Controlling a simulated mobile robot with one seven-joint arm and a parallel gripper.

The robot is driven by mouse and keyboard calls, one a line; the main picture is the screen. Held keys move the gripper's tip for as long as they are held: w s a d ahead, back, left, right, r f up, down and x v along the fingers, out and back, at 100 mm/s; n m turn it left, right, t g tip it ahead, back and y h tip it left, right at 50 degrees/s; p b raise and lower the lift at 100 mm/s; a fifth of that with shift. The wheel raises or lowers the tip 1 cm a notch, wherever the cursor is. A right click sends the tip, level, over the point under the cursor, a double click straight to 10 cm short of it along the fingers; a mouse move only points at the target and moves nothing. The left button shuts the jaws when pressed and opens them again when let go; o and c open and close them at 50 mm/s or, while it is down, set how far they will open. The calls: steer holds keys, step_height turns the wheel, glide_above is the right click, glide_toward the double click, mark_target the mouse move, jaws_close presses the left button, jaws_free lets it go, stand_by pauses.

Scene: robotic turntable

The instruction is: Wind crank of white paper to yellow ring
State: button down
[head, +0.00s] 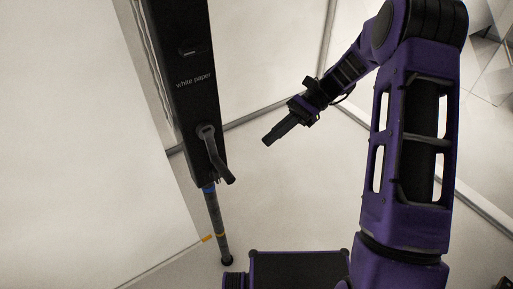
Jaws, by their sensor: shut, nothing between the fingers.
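A black upright housing labelled "white paper" (190,100) stands left of centre. Its grey crank (213,150) sticks out from the lower front, with the handle hanging down to the right. Below the housing a thin grey pole (214,212) runs down to a dark foot.
A large white sheet (80,150) hangs at the left, with a small orange-yellow mark (206,238) by its edge near the pole. A pale wall (265,60) stands behind. The pale floor (290,190) between the pole and my arm looks clear.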

step_height(320, 180, up, 9)
steer(key=s+a+t+h+b, duration=0.1)
steer(key=a+t+h+b, duration=0.1)
steer(key=t+h+b, duration=0.3)
steer(key=s+a+f+b, duration=0.1)
steer(key=s+a+f, duration=0.1)
steer(key=a+f, duration=0.1)
steer(key=s+a+f+g+h+b, duration=0.1)
steer(key=s+a+f, duration=0.2)
steer(key=f, duration=0.3)
steer(key=shift+a+f+b, duration=0.3)
steer(key=shift+a+b, duration=0.05)
steer(key=shift+a, duration=0.2)
steer(key=shift+s, duration=0.1)
steer(key=shift+s+a+f+g+p, duration=0.2)
steer(key=shift+s+a+g+p, duration=0.1)
steer(key=shift+s+a+p, duration=0.15)
